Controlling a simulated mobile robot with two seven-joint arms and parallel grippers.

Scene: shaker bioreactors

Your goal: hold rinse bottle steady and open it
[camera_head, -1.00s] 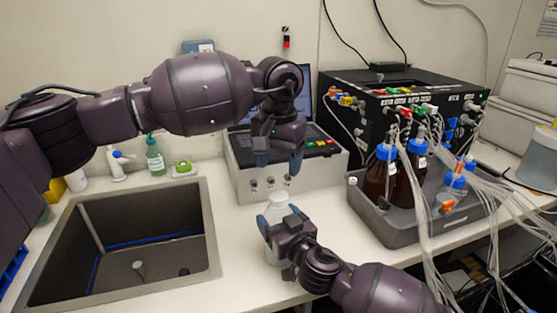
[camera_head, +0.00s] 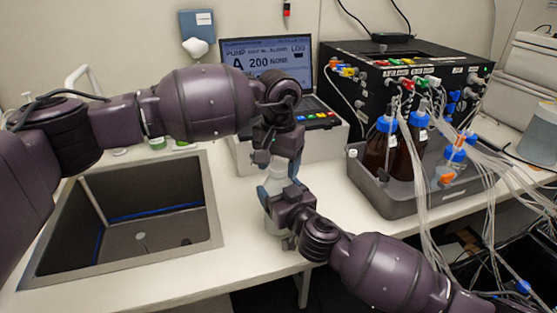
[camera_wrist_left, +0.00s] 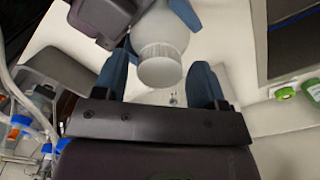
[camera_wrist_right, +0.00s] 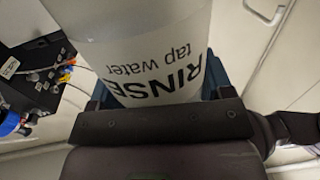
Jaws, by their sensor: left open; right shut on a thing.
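The rinse bottle (camera_wrist_right: 150,45) is white and translucent, with "RINSE tap water" printed on it in the right wrist view. It stands upright on the counter in the head view (camera_head: 272,222). My right gripper (camera_head: 272,198) is shut around its body; its fingers flank the bottle in the right wrist view. My left gripper (camera_head: 280,178) is open, pointing down just above the bottle top. In the left wrist view the bottle's white ribbed cap (camera_wrist_left: 160,68) lies ahead and between the open fingers, apart from them.
A sink (camera_head: 215,215) is on the left. A pump unit with a laptop-like screen (camera_head: 265,60) stands behind the bottle. A grey tray (camera_head: 375,222) with brown bottles and many tubes is on the right. Some bare counter lies around the bottle.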

